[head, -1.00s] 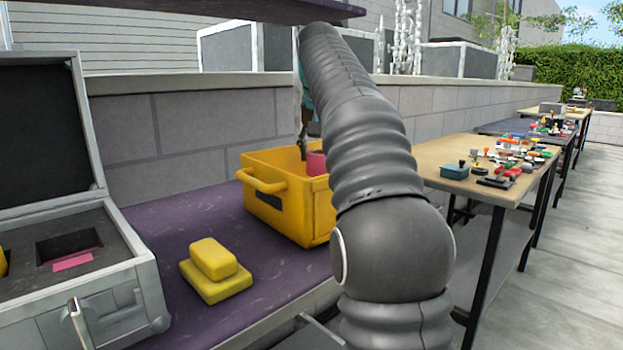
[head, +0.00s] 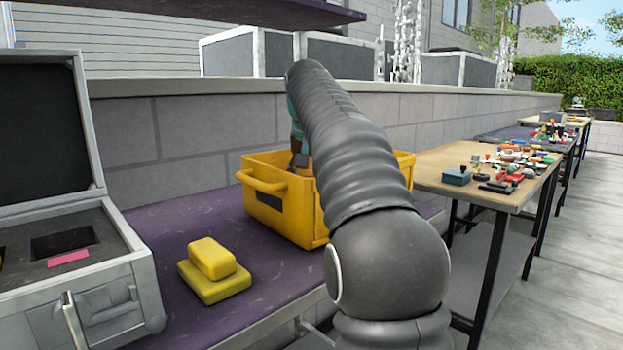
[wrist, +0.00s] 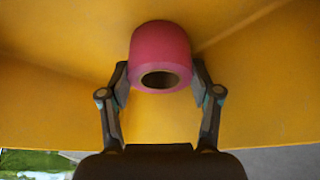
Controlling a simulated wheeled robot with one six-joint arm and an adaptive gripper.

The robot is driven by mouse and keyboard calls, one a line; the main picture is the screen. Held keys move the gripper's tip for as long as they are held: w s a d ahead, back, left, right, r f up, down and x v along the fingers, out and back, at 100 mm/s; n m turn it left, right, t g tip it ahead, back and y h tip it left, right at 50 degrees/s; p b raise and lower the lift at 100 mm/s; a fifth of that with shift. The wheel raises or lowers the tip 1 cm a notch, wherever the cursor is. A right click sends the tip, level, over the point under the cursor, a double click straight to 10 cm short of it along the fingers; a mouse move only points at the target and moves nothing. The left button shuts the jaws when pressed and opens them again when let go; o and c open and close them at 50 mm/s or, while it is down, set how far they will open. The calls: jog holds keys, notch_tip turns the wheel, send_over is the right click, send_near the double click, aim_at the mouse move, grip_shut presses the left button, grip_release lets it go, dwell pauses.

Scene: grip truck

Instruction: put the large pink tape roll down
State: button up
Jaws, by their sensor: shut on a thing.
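The large pink tape roll (wrist: 160,52) shows in the wrist view between the two fingers of my gripper (wrist: 160,84), which is shut on it. The dark hole of its core faces the wrist camera. Yellow walls of the yellow crate (head: 285,207) surround the roll in that view. In the head view my gripper reaches down into this crate, and the crate wall and my arm hide the roll. I cannot tell whether the roll touches the crate floor.
Two stacked yellow blocks (head: 213,270) lie on the purple-topped bench (head: 175,222) left of the crate. An open grey case (head: 95,285) with foam cutouts stands at far left. A wooden table (head: 440,180) with many small items stands to the right. A block wall runs behind.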

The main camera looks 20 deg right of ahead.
jog(key=o, duration=0.9)
jog(key=shift+o, duration=0.2)
jog(key=shift+r, duration=0.3)
jog(key=p+v, duration=0.4)
jog(key=v, duration=0.7)
jog(key=shift+r, duration=0.3)
jog(key=shift+s, duration=0.15)
